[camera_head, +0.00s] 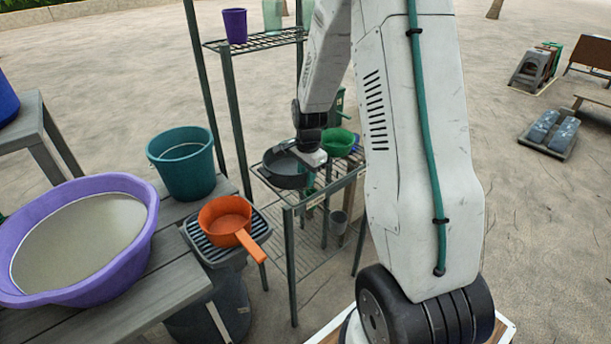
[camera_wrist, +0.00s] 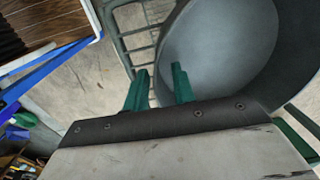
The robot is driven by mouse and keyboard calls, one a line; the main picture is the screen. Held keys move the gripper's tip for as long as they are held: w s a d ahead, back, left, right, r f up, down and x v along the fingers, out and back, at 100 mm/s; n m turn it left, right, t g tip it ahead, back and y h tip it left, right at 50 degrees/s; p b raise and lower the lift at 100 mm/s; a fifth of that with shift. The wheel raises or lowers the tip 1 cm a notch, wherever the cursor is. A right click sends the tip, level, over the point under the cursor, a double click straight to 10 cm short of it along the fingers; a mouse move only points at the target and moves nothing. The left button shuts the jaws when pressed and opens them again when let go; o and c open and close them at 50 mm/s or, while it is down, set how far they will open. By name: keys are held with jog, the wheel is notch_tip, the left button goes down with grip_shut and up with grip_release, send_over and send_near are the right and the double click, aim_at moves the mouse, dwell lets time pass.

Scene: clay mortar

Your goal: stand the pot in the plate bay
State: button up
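A dark grey round pot (camera_head: 287,172) is at the left front of the rack's middle wire shelf, roughly level. In the wrist view the pot (camera_wrist: 225,45) fills the upper right, and I look into its smooth inside. My gripper (camera_head: 312,157) is at the pot's right rim in the head view. In the wrist view its green fingers (camera_wrist: 159,76) stand apart, one outside the pot and one over its inside, with the rim between them. I see a gap there and no clear grip. I cannot make out which part is the plate bay.
A green bowl (camera_head: 338,141) is close by on the shelf. An orange saucepan (camera_head: 226,219) sits on a ribbed drainer (camera_head: 205,248). A teal bucket (camera_head: 183,165) and a purple basin (camera_head: 75,240) stand left. A purple cup (camera_head: 235,25) is on the top shelf. Rack posts stand near my arm.

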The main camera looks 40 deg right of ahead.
notch_tip(320, 180, up, 12)
jog(key=s+a+r+n, duration=0.4)
jog(key=s+a+r, duration=0.1)
jog(key=a+r, duration=0.15)
jog(key=s+a+r+n, duration=0.2)
jog(key=s+a+n, duration=0.2)
jog(key=s, duration=0.3)
jog(key=s+a+r+n, duration=0.2)
jog(key=s+a+n, duration=0.2)
jog(key=s, duration=0.4)
jog(key=s+a+r+n, duration=0.2)
jog(key=s+a+n, duration=0.2)
jog(key=s, duration=0.4)
jog(key=shift+r+n, duration=0.4)
jog(key=shift+n, duration=0.4)
